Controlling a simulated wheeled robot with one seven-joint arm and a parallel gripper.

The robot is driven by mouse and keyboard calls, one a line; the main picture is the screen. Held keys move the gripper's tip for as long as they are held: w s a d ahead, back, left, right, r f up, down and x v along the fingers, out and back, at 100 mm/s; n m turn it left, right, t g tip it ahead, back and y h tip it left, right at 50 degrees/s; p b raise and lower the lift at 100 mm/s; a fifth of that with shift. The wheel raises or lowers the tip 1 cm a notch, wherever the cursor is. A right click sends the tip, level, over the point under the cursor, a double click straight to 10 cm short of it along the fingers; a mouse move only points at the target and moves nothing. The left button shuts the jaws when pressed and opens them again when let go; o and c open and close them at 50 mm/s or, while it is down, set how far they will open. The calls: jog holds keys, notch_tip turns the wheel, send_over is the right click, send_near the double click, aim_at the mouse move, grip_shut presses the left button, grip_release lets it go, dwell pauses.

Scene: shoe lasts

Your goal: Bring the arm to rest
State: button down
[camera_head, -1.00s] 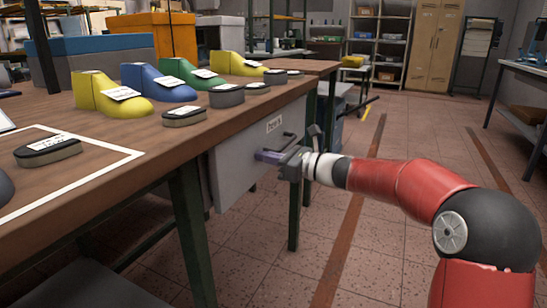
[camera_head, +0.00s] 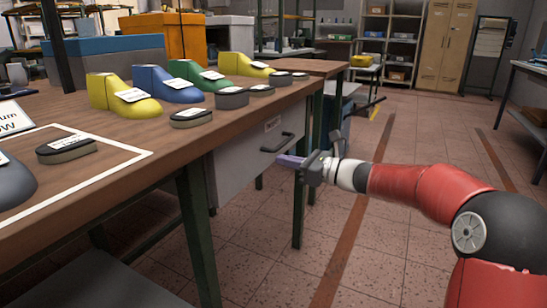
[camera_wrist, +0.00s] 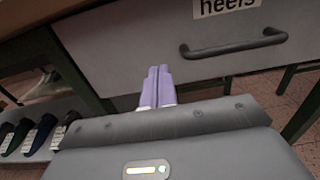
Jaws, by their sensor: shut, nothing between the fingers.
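My gripper (camera_head: 284,161) is at the end of my red arm, in front of the workbench's drawer side and a little below the tabletop. Its two purple fingers lie together with nothing between them. In the wrist view the shut fingers (camera_wrist: 157,88) point at the grey drawer front. The drawer (camera_head: 240,165) looks shut; its dark bar handle (camera_head: 278,142) is free, and in the wrist view the handle (camera_wrist: 233,43) is right of the fingers. A label (camera_wrist: 227,6) above it reads "heels".
Several shoe lasts, such as the blue one (camera_head: 166,84), and dark heel pieces stand on the wooden workbench (camera_head: 140,125). The wrist view shows dark lasts on a lower shelf at the left. The tiled floor (camera_head: 400,150) to the right is open.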

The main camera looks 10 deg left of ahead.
jog(key=v, duration=0.7)
jog(key=s+f+n+g+h+p, duration=0.3)
jog(key=s+n+h, duration=0.6)
jog(key=s, duration=0.8)
jog(key=s+d+f+n+t+h, duration=0.2)
jog(key=s+d+f+n+h, duration=0.2)
jog(key=s+d+n+h, duration=0.4)
jog(key=s+d+n, duration=0.5)
jog(key=s+d, duration=0.2)
jog(key=s, duration=0.2)
jog(key=shift+s+f, duration=0.15)
jog(key=shift+s, duration=0.25)
